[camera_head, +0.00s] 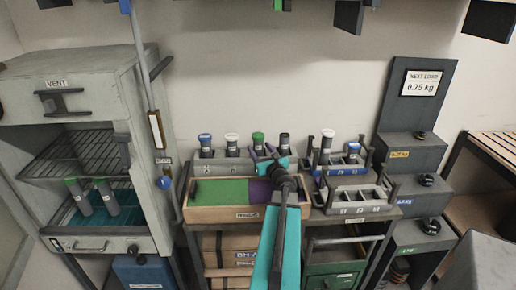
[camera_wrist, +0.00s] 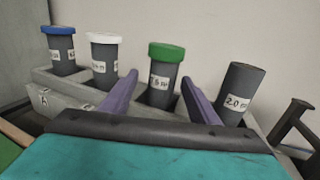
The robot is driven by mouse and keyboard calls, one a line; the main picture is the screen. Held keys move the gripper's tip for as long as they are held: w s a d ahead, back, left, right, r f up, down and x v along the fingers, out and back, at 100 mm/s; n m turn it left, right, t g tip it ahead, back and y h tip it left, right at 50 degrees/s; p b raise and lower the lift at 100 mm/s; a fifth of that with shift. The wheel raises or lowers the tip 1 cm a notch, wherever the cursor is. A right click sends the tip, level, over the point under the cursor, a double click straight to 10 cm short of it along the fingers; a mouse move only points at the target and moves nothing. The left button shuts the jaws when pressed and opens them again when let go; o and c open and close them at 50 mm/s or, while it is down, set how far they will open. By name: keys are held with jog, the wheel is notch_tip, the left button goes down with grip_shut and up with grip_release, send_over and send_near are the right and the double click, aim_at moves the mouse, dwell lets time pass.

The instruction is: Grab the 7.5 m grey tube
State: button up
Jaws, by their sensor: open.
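A row of dark grey tubes stands upright in a grey rack (camera_head: 221,168) at the back of the bench. The tube with a green cap (camera_wrist: 161,75) has a white label that seems to read 7.5 m; it also shows in the head view (camera_head: 258,141). To its right, a tube with a plain grey top (camera_wrist: 238,90) has a label that looks like 2.0. My gripper (camera_wrist: 159,78) is open, its purple fingers left and right of the green-capped tube in the wrist view. Contact cannot be told. The lower part of the green-capped tube is hidden.
A blue-capped tube (camera_wrist: 61,50) and a white-capped tube (camera_wrist: 104,55) stand left in the same rack. A wooden tray (camera_head: 232,214) with green and purple sections lies in front. Other racks (camera_head: 357,200) stand right. An open cabinet (camera_head: 80,150) is left.

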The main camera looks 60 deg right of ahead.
jog(key=shift+p+x, duration=0.3)
jog(key=shift+x, duration=0.85)
jog(key=shift+w+d+r+p, duration=0.2)
jog(key=shift+w+d+p, duration=0.25)
jog(key=shift+w+d, duration=0.15)
jog(key=shift+w+d+r+p, duration=0.15)
jog(key=shift+w+d+p, duration=0.25)
jog(key=shift+w+d, duration=0.15)
jog(key=shift+x, duration=0.95)
jog(key=shift+f, duration=0.1)
jog(key=c, duration=1.3)
notch_tip(320, 180, up, 10)
